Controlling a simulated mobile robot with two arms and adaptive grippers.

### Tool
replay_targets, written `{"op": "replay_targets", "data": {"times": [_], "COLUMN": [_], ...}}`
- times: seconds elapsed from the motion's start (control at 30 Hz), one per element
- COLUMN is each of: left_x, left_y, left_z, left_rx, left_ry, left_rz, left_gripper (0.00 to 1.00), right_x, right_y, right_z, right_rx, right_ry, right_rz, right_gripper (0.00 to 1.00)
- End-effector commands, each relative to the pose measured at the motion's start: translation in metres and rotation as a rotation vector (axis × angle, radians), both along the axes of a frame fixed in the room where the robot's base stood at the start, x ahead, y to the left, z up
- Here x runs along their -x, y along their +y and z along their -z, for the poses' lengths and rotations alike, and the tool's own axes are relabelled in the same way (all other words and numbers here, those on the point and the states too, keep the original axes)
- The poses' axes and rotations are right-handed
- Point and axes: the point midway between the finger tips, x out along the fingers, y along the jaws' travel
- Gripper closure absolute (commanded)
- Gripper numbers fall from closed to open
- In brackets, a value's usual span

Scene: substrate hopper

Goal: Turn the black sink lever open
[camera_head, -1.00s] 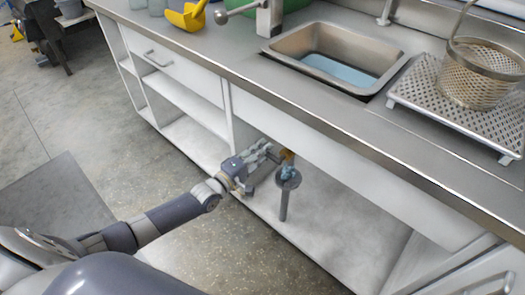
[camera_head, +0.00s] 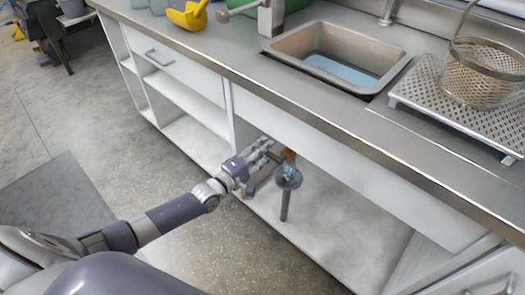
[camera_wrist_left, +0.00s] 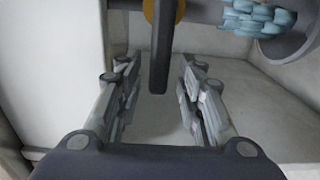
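The black lever (camera_wrist_left: 163,50) hangs down from a brass-coloured collar (camera_wrist_left: 180,12) under the sink, in the left wrist view. In the head view the yellow collar (camera_head: 290,156) shows beside my gripper, and the lever cannot be made out. My left gripper (camera_head: 273,148) is open in the cabinet opening. In the left wrist view its two fingers (camera_wrist_left: 158,88) stand apart on either side of the lever's lower end, with a visible gap on both sides. My right gripper is in neither current view.
A drain pipe with a round flange (camera_head: 288,178) and pale blue pieces stands right of my gripper. The sink basin (camera_head: 275,43) and counter edge (camera_head: 320,127) are above. The cabinet floor (camera_head: 345,240) is clear to the right. A wire basket (camera_head: 480,85) stands on a perforated tray.

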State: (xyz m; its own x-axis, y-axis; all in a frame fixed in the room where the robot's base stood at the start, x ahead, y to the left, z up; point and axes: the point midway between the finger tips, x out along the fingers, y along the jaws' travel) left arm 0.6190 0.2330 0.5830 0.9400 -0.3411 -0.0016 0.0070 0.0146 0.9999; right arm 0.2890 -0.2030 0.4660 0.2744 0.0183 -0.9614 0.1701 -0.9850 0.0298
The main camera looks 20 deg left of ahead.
Motion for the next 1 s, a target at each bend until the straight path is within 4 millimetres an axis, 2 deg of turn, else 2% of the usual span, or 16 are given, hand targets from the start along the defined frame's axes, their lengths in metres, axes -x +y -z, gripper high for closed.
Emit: {"op": "replay_targets", "data": {"times": [0.17,0.27,0.5,0.7,0.83,1.0], "left_x": [0.008,0.022,0.067,0.097,0.109,0.113], "left_y": [0.003,0.008,0.024,0.035,0.039,0.041], "left_z": [0.001,0.001,0.001,0.001,0.001,0.0], "left_rx": [0.0,-0.001,-0.001,-0.001,-0.001,0.0], "left_ry": [0.001,0.002,0.004,0.003,0.002,0.001], "left_rz": [0.0,0.0,0.001,0.0,0.0,0.0], "left_gripper": [0.65,0.65,0.65,0.65,0.65,0.65], "right_x": [0.0,0.0,0.0,0.0,0.0,0.0], "right_y": [0.001,0.0,0.0,0.0,0.0,0.0], "right_z": [0.0,0.0,0.0,0.0,0.0,0.0], "right_rx": [0.0,-0.001,-0.001,-0.001,-0.001,-0.001], "right_ry": [0.002,0.001,0.001,0.001,0.001,0.001], "right_rz": [-0.002,-0.001,-0.001,-0.001,-0.001,-0.001], "right_gripper": [0.66,0.66,0.66,0.66,0.66,0.66]}}
